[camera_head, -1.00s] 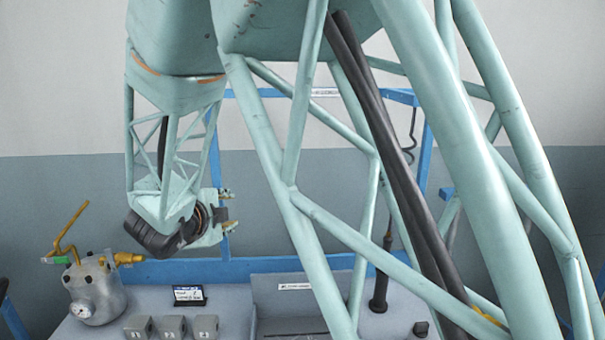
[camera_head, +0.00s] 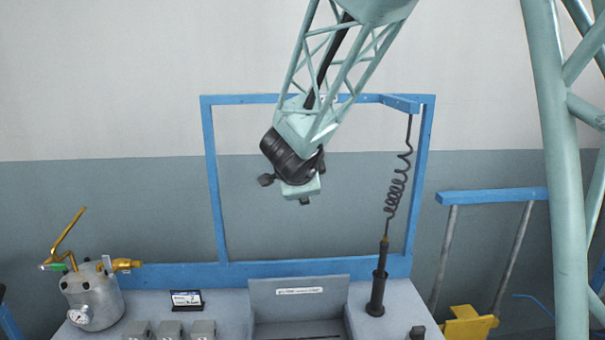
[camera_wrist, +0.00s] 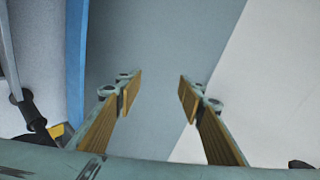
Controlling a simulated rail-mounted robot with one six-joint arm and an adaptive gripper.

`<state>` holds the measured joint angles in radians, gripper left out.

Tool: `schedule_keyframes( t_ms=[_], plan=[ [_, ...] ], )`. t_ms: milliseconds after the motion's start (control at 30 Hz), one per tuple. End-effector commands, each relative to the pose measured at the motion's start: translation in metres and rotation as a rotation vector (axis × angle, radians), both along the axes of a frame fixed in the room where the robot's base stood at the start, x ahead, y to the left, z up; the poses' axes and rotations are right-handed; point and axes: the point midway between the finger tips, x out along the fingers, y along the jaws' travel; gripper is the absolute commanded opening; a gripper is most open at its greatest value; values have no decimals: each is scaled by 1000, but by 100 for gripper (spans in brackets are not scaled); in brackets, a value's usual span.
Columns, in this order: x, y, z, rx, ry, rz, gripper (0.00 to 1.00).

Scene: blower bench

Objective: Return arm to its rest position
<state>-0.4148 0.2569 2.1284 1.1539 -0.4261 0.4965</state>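My gripper (camera_wrist: 157,100) is open and empty in the wrist view, its two fingers with yellow-brown pads well apart and only wall between them. In the head view my gripper (camera_head: 287,192) hangs at the end of my arm in front of the blue frame, well above the bench. Its fingers are small and partly turned away there. It touches nothing that I can see.
The blue frame (camera_head: 212,190) stands behind the bench. A black tool (camera_head: 378,280) with a coiled cord stands on the right. A grey pot (camera_head: 92,297) with a gauge and brass fittings stands left. A small sign (camera_head: 187,299), grey blocks (camera_head: 168,330) and a grey tray (camera_head: 298,272) lie between.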

Motion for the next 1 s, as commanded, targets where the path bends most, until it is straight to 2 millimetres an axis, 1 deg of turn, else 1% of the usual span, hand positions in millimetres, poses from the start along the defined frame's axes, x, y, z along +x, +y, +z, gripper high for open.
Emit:
schedule_keyframes(
  t_ms=[33, 100, 200, 300, 467, 667, 867, 1000],
  plan=[
    [-1, -13, 7, -1, 4, 5, 36],
    [-4, -25, 15, -7, 10, 25, 36],
    [-12, -41, 27, -18, 20, 62, 36],
    [-24, -50, 37, -35, 29, 110, 36],
    [-47, -58, 52, -67, 40, 196, 36],
    [-82, -60, 65, -119, 53, 310, 36],
    [-123, -62, 72, -181, 73, 426, 36],
    [-154, -64, 74, -229, 89, 503, 36]
  ],
)
